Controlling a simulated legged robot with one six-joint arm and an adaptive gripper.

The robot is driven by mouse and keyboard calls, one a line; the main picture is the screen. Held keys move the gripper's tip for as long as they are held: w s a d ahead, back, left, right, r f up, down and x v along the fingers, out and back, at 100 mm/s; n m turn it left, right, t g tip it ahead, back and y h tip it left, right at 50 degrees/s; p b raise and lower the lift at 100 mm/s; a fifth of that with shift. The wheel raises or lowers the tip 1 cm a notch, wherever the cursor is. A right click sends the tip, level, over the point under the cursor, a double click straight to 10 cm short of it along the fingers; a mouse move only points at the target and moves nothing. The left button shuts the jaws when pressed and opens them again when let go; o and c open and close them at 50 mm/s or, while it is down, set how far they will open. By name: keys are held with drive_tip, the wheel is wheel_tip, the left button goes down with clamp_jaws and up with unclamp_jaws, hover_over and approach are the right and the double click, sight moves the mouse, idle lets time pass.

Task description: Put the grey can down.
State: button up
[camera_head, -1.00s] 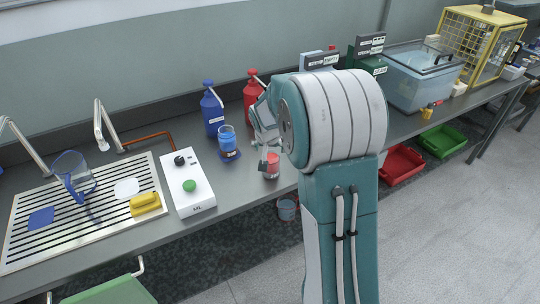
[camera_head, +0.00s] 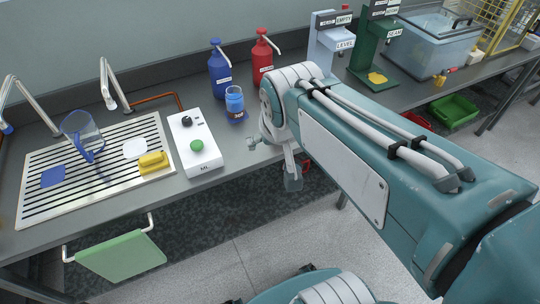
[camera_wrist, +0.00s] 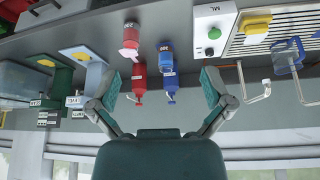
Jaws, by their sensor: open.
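My gripper (camera_head: 272,166) is at the bench's front edge in the head view, with its fingers spread. In the wrist view, which looks upside down, my gripper (camera_wrist: 158,82) is open with nothing between its fingertips. I cannot make out a grey can in either current view. A red container with a pale pinkish end (camera_wrist: 129,44) stands on the bench beyond the fingers in the wrist view. My arm hides that spot in the head view. A blue cup (camera_head: 235,99) stands on a dark blue base to its left.
A blue bottle (camera_head: 219,72) and a red bottle (camera_head: 262,60) stand at the back. A white box with a green button (camera_head: 195,145) and a drainer (camera_head: 95,180) are left. A pale blue stand (camera_head: 328,45) and a green stand (camera_head: 372,55) are right.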

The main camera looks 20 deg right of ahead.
drive_tip(key=s+a+n, duration=0.1)
drive_tip(key=s+a, duration=0.1)
drive_tip(key=s, duration=0.5)
drive_tip(key=shift+a+f+n+y, duration=0.15)
drive_tip(key=shift+f+n+y, duration=0.15)
drive_tip(key=shift+y, duration=0.1)
